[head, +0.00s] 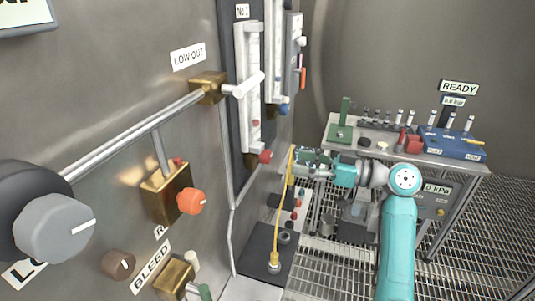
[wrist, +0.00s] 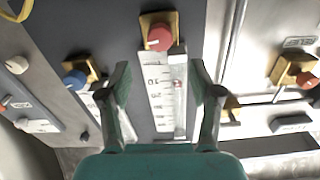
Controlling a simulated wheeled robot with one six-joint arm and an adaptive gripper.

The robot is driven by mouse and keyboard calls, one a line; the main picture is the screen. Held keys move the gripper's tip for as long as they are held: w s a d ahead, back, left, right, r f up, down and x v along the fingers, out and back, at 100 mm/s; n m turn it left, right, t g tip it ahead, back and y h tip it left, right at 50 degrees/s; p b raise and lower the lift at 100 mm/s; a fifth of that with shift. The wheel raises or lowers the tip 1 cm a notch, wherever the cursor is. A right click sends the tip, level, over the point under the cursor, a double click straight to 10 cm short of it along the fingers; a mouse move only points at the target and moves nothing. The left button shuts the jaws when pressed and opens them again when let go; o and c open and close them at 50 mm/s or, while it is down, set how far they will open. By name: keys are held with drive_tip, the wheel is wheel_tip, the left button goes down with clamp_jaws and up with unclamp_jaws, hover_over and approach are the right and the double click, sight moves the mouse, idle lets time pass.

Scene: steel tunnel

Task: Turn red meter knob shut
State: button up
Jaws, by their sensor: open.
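The red meter knob (head: 264,156) sits at the foot of the white flow meter (head: 250,90) on the left wall panel. In the wrist view the red knob (wrist: 160,38) is on a brass block, with a pale mark on its face. The meter's scale (wrist: 158,90) runs below it there. My gripper (head: 298,160) is a little right of the knob in the head view. In the wrist view my open gripper (wrist: 160,76) has its two fingers apart, with the knob beyond and between the tips, not visibly touched.
A blue knob (wrist: 75,80) is left of the meter and an orange-red knob (wrist: 307,80) is far right in the wrist view. A yellow cable (head: 282,212) hangs close by my gripper. A bench (head: 470,166) with instruments stands behind my arm.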

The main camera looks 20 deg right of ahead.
sight(270, 158)
drive_tip(key=x, duration=0.9)
drive_tip(key=c, duration=1.2)
drive_tip(key=shift+o, duration=0.3)
drive_tip(key=shift+n, duration=0.3)
drive_tip(key=n, duration=0.6)
drive_tip(key=shift+a, duration=0.1)
drive_tip(key=n, duration=0.6)
drive_tip(key=shift+s+f+n, duration=0.1)
drive_tip(key=shift+f+n, duration=0.05)
drive_tip(key=shift+n, duration=0.25)
